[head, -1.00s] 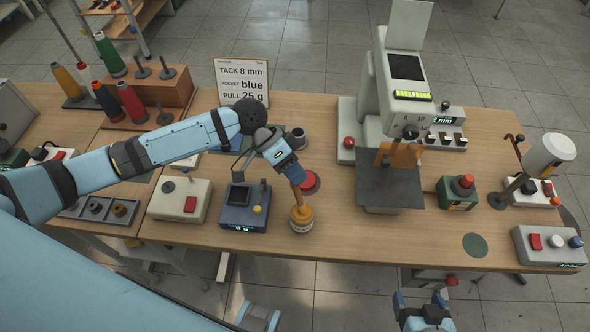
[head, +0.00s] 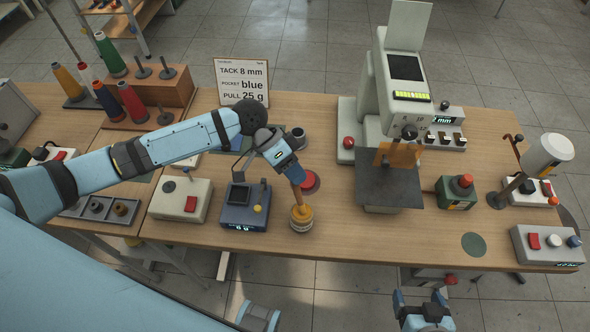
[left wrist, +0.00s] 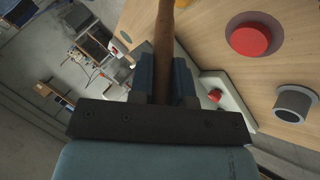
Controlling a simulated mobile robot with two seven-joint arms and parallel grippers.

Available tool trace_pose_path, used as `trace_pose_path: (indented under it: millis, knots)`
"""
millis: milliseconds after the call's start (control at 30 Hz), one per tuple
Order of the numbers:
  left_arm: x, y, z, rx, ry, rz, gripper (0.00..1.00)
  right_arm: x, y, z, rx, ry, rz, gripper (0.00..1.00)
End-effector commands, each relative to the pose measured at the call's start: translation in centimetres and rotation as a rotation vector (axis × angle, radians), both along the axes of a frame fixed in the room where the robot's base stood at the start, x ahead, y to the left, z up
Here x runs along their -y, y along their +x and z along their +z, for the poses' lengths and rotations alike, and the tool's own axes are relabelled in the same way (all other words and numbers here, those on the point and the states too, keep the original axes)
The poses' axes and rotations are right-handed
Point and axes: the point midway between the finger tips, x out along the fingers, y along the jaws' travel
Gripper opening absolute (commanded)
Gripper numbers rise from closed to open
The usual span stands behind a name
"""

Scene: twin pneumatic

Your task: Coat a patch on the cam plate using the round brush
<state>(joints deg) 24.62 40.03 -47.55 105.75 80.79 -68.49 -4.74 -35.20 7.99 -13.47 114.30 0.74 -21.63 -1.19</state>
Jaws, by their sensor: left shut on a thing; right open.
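My left gripper (head: 294,174) is shut on the wooden handle of the round brush (head: 298,194). The brush points down, and its lower end meets a small pale jar (head: 302,225) with an orange-yellow top near the table's front edge. Its bristles are hidden or too small to tell. In the left wrist view the wooden handle (left wrist: 165,40) stands between the fingers (left wrist: 166,82). An orange-brown plate (head: 405,155) is under the grey machine's head; I cannot tell whether it is the cam plate. My right gripper (head: 420,301) is open and empty in front of the table's edge.
A blue scale-like box (head: 245,208) stands left of the jar. A red button (head: 309,181) is behind the brush. The grey machine (head: 386,88) with a dark plate (head: 388,187) stands to the right. A dark green disc (head: 473,244) lies front right. Bare wood lies between.

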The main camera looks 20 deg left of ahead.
Motion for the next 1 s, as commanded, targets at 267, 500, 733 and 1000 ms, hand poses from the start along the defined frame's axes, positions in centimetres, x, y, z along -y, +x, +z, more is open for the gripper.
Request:
trace_pose_path:
  millis: [267,500,733,1000]
  knots:
    - [0.0,-0.1,-0.2,-0.002,0.002,-0.001,0.00,0.0,0.0,-0.1,0.000,0.000,0.000,0.85]
    - [0.0,-0.1,0.4,-0.003,0.003,-0.002,0.00,0.0,-0.1,0.4,-0.003,-0.001,0.000,0.85]
    - [0.0,-0.1,2.4,-0.002,0.001,0.000,0.00,0.0,-0.1,2.3,-0.004,-0.001,0.000,0.85]
    - [0.0,0.0,4.6,0.000,0.001,-0.001,0.00,0.0,0.0,4.5,0.000,-0.001,-0.001,0.85]
